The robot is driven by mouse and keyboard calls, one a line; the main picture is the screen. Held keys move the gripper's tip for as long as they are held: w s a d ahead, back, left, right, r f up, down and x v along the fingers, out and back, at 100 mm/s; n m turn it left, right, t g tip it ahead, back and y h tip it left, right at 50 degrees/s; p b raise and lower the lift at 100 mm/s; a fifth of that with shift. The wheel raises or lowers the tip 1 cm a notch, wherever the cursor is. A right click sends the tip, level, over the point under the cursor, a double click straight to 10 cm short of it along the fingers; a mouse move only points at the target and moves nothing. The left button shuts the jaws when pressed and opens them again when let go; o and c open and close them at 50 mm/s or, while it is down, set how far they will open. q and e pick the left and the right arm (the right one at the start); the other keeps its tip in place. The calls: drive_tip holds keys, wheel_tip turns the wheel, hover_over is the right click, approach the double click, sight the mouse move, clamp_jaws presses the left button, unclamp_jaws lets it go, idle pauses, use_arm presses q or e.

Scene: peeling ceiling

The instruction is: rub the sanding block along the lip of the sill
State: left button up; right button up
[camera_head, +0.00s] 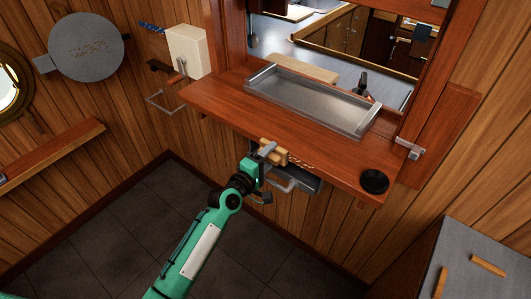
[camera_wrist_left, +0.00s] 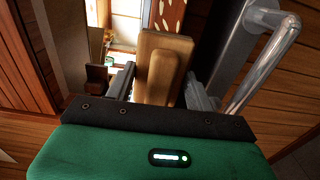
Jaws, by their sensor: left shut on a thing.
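The wooden sill (camera_head: 220,97) juts from the wall below an opening, its front lip running from upper left to lower right. My left gripper (camera_head: 268,154) is just below the front lip, near its middle. It is shut on a tan sanding block (camera_head: 277,150). In the left wrist view the block (camera_wrist_left: 167,65) stands between the two fingers (camera_wrist_left: 160,88). I cannot tell whether the block touches the lip. My right gripper is not in view.
A metal tray (camera_head: 357,129) and a black round object (camera_head: 374,181) are on the sill. A metal handle (camera_wrist_left: 268,65) is close on the right in the left wrist view. A grey-topped surface (camera_head: 462,262) is at lower right. The floor (camera_head: 120,215) at left is clear.

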sight(277, 164)
use_arm(q)
drive_tip(key=shift+s+d+r+p, duration=0.1)
drive_tip(key=shift+s+d+p, duration=0.15)
drive_tip(key=shift+d, duration=0.25)
drive_tip(key=shift+s+d+r+p, duration=0.1)
drive_tip(key=shift+s+d, duration=0.25)
drive_tip(key=shift+d, duration=0.1)
drive_tip(key=shift+s+d+f, duration=0.1)
drive_tip(key=shift+d, duration=0.1)
drive_tip(key=shift+s+d, duration=0.2)
drive_tip(key=shift+d, duration=0.15)
drive_tip(key=shift+s+d+p, duration=0.5)
drive_tip(key=shift+d+p, duration=0.2)
drive_tip(key=shift+d, duration=0.1)
drive_tip(key=shift+s+d, duration=0.25)
drive_tip(key=shift+d, duration=0.1)
